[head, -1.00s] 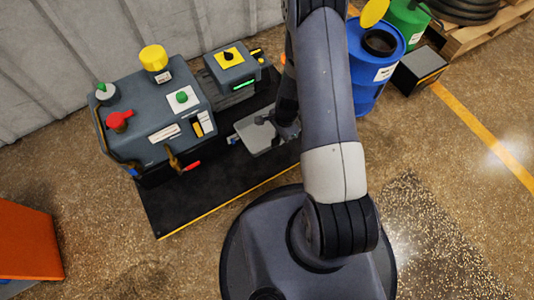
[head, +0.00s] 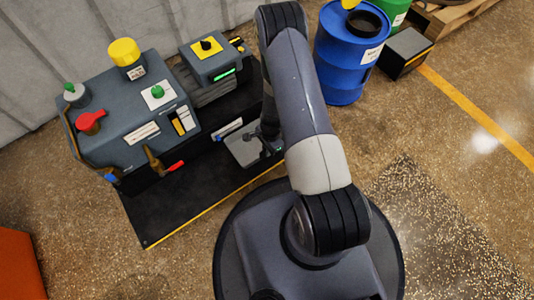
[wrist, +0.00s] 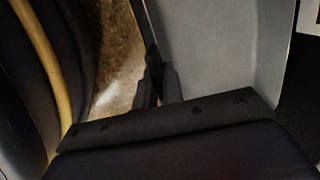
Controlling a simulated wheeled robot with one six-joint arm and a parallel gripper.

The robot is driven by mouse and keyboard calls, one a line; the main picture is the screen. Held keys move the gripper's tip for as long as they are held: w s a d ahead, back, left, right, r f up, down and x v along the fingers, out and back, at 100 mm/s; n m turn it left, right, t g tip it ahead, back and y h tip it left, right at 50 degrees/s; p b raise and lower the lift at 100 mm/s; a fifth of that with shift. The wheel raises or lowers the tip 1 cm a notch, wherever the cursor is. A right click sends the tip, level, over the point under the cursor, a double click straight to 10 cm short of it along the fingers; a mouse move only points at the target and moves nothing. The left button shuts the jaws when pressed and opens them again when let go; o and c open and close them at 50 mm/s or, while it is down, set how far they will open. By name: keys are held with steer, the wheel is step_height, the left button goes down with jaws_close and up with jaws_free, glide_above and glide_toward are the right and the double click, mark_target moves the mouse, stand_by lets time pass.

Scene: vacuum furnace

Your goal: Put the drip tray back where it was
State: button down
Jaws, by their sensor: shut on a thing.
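The drip tray (head: 242,151) is a shallow light grey tray over the black base plate, to the right of the grey pump unit (head: 135,115). In the wrist view the drip tray (wrist: 210,45) fills the upper right as a plain grey surface with a raised edge. My gripper (wrist: 160,85) is shut on the tray's edge, one finger on each side of it. In the head view my gripper (head: 264,138) is at the tray's right side, partly hidden by my arm. I cannot tell whether the tray touches the plate.
The black base plate (head: 170,212) has bare room in front of the pump. A red-handled tap (head: 172,167) sticks out left of the tray. A grey box with a yellow-plated switch (head: 207,45) stands behind. A blue drum (head: 343,60) stands at the back right.

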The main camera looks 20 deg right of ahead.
steer(key=shift+f+b, duration=0.3)
steer(key=shift+f, duration=0.85)
steer(key=shift+f, duration=0.2)
steer(key=c, duration=1.5)
jaws_free()
steer(key=shift+r, duration=0.15)
steer(key=r+p, duration=0.2)
steer(key=r, duration=0.2)
steer(key=d+r+p, duration=0.1)
steer(key=r, duration=0.3)
steer(key=r+p, duration=0.2)
steer(key=r, duration=0.2)
steer(key=shift+w+d+p, duration=0.2)
steer(key=shift+p, duration=0.1)
